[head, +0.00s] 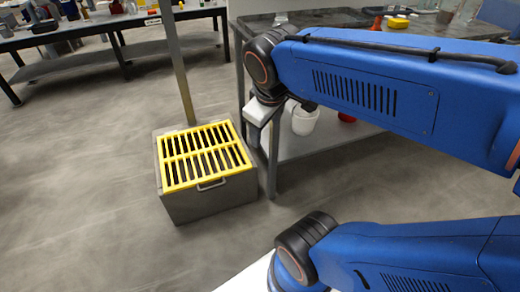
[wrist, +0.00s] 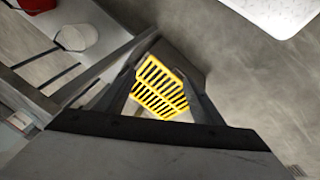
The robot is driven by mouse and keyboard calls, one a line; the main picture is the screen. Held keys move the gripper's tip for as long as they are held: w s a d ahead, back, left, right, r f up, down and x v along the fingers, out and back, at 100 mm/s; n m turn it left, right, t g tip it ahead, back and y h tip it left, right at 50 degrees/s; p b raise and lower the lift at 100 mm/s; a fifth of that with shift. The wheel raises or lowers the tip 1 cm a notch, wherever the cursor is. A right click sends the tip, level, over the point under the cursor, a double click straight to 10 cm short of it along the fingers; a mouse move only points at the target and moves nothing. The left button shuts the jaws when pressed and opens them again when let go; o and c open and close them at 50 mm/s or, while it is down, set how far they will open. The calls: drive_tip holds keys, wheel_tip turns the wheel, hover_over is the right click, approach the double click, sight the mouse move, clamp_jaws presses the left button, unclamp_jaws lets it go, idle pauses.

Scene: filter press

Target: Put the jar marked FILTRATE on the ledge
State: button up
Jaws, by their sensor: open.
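I cannot make out a jar marked FILTRATE in either view; no label is legible. I cannot tell which surface is the ledge. My gripper (head: 258,125) hangs below my wrist at the near left edge of the dark workbench (head: 310,18), in front of its leg. In the wrist view my gripper (wrist: 166,88) is open and empty, with dark fingers on both sides of the yellow grate below. My arm hides part of the workbench top and of its lower shelf.
A grey floor box with a yellow slatted grate (head: 205,155) stands left of the workbench by a post (head: 177,65). A white bucket (head: 305,119) and a red container (head: 347,117) are under the workbench. Another bench (head: 110,22) with small items is at back left. Floor at left is clear.

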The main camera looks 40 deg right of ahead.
drive_tip(key=s+a+f+m+t+y, duration=0.1)
drive_tip(key=s+a+f+m+y, duration=0.1)
drive_tip(key=s+a+m, duration=0.1)
drive_tip(key=shift+s+a+f+m, duration=0.3)
drive_tip(key=shift+s+a, duration=0.1)
drive_tip(key=shift+a, duration=0.5)
idle(0.5)
